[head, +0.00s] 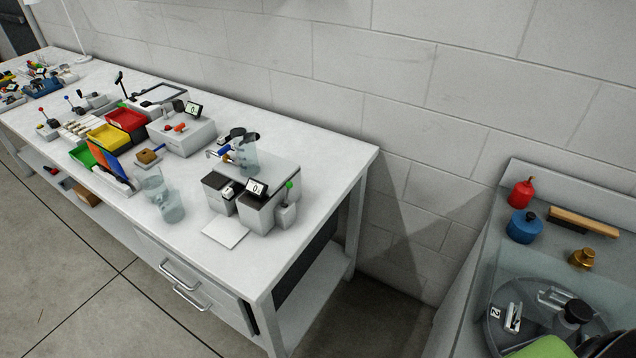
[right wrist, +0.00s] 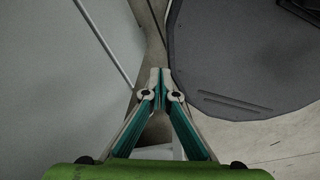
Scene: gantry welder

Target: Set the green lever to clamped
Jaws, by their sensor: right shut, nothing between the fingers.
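A small lever with a green knob (head: 289,185) stands on a small grey block at the right end of a grey machine (head: 256,212) on the white table. Its lever looks roughly upright; I cannot read any clamped mark. Another small green-tipped part (head: 121,104) shows farther back on the table, too small to make out. My right gripper (right wrist: 160,72) is shut and empty in the right wrist view, with its fingertips together. It is over a grey surface and floor, and no lever shows in that view. My left gripper is not in view.
The white table (head: 330,156) also holds clear beakers (head: 172,207), red and yellow bins (head: 126,119) and several devices. A second bench at right carries a red bottle (head: 522,192), a blue pot (head: 523,227) and a round glass-walled tray. The table's right end is clear.

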